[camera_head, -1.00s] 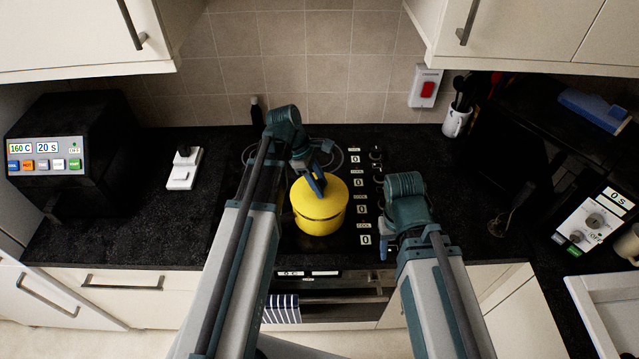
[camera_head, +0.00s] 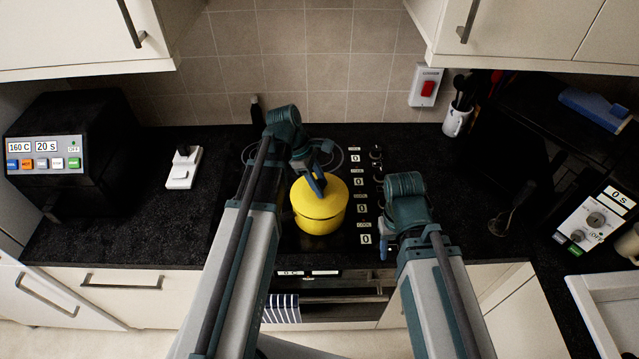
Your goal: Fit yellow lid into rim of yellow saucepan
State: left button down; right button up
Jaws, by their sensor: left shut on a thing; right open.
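The yellow saucepan (camera_head: 319,225) stands on the black hob. The yellow lid (camera_head: 334,198) lies over its top, looking roughly level. From this angle I cannot tell whether the lid sits fully inside the rim. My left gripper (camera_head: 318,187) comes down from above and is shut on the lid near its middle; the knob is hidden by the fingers. My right gripper (camera_head: 384,246) is open and empty, to the right of the saucepan at the hob's front right, apart from it.
The hob (camera_head: 290,240) has knobs and displays along its right side. A black oven-like box (camera_head: 100,150) stands at left, with a white switch device (camera_head: 184,167) beside it. A utensil pot (camera_head: 456,122) stands at the back right. The counter right of the hob is largely clear.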

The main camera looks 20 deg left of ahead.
pick_arm(q)
jog(key=shift+f+b, duration=0.7)
jog(key=shift+f, duration=0.1)
jog(key=shift+c, duration=1.8)
grip_release()
jog(key=shift+r, duration=0.1)
jog(key=p+v, duration=1.2)
jog(key=v, duration=0.1)
jog(key=shift+a+r+p, duration=0.2)
jog(key=shift+r+p, duration=0.05)
jog(key=shift+p, duration=0.15)
